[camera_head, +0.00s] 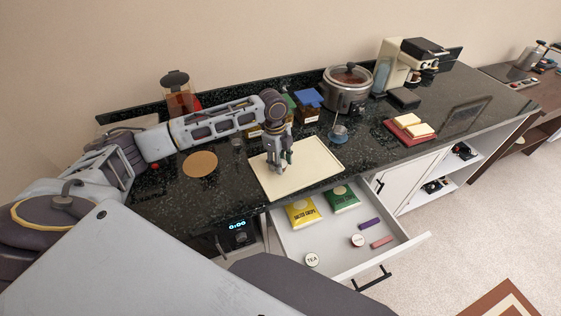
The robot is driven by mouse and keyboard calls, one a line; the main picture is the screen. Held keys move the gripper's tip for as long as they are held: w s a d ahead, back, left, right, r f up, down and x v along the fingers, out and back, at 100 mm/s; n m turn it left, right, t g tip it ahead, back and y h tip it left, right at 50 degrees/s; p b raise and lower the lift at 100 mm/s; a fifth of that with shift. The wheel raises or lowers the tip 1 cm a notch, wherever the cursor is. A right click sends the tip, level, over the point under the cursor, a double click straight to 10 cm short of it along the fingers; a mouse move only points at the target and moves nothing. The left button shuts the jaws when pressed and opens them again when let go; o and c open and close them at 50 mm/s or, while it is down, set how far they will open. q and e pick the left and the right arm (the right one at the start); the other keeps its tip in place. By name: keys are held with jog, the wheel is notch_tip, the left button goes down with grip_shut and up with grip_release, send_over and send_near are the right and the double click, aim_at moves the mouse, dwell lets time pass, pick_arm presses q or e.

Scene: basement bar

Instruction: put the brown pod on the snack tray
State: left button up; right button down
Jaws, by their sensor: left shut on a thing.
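My left gripper (281,168) points down over the cream rectangular tray (322,167) on the black counter, which I take for the snack tray. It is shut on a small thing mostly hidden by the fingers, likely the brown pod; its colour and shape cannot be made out. The fingertips are over the tray's left-middle part, low; I cannot tell whether the thing touches it. The rest of the tray that shows is bare. My right gripper is not in view.
An open drawer (330,244) below holds a yellow packet (301,212), a green packet (342,198), round tins and small bars. A round cork mat (200,164) lies left. A slow cooker (347,90), coffee machine (398,66) and red napkin with bread (409,129) stand right.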

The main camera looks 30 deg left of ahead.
pick_arm(q)
jog(key=shift+f, duration=0.15)
jog(key=o, duration=0.7)
notch_tip(320, 180, up, 12)
jog(key=a, duration=0.1)
jog(key=shift+a+b, duration=0.2)
jog(key=shift+b, duration=0.25)
dwell(0.4)
jog(key=shift+w, duration=0.1)
